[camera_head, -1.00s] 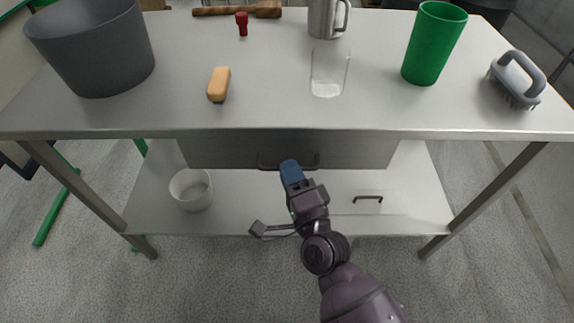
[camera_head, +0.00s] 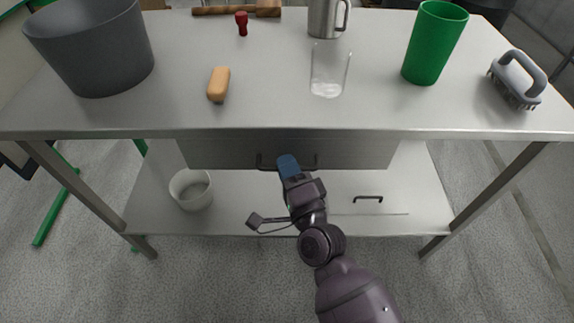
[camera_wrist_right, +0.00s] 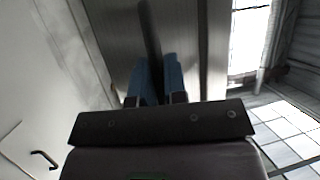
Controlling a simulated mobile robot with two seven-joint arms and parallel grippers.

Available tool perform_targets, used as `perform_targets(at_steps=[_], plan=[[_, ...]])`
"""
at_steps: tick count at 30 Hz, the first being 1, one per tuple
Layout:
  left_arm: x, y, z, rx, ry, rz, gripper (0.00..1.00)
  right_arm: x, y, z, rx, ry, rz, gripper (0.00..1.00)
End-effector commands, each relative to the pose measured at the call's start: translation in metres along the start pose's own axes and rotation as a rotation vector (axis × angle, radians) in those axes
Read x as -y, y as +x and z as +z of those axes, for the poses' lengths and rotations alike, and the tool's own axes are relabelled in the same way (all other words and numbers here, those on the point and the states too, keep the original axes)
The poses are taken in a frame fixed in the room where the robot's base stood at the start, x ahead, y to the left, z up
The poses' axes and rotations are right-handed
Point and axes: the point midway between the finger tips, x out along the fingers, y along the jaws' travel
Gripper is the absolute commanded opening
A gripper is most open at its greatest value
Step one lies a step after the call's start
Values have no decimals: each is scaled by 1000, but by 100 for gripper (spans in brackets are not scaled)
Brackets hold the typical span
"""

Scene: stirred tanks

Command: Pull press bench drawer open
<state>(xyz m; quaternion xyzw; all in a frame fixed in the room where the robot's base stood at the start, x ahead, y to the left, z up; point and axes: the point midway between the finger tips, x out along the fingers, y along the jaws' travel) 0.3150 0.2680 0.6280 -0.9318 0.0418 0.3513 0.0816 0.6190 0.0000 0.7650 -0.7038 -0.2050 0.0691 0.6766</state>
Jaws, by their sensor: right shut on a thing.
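The press bench drawer (camera_head: 220,153) hangs under the bench top, its grey front facing me. Its dark bar handle (camera_head: 316,161) crosses the middle of the front. My right gripper (camera_head: 287,162) is at the handle, its blue fingers covering the middle of the bar. In the right wrist view the blue fingertips (camera_wrist_right: 157,75) are on either side of the dark handle bar (camera_wrist_right: 150,35), shut on it. The drawer front sits under the bench top's front edge; I cannot tell any gap from here. My left gripper is not in view.
On the bench top (camera_head: 280,112) stand a grey bucket (camera_head: 95,50), a sponge (camera_head: 218,84), a clear glass (camera_head: 329,72), a green cup (camera_head: 434,42) and a brush (camera_head: 517,78). The lower shelf (camera_head: 250,205) holds a white pot (camera_head: 191,190) and another dark handle (camera_head: 368,198).

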Motion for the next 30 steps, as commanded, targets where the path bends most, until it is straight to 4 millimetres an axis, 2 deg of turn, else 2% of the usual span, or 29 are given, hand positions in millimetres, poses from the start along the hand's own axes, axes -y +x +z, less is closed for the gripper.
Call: perform_targets(at_steps=[5,11,24,30], plan=[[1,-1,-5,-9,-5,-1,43,3,-12,5,1,-1,1,0],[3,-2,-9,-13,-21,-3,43,12,-46,19,1,-1,-1,0],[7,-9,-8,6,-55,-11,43,37,-163,68,4,-1,1,0],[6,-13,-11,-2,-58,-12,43,46,-211,88,3,1,2,0]])
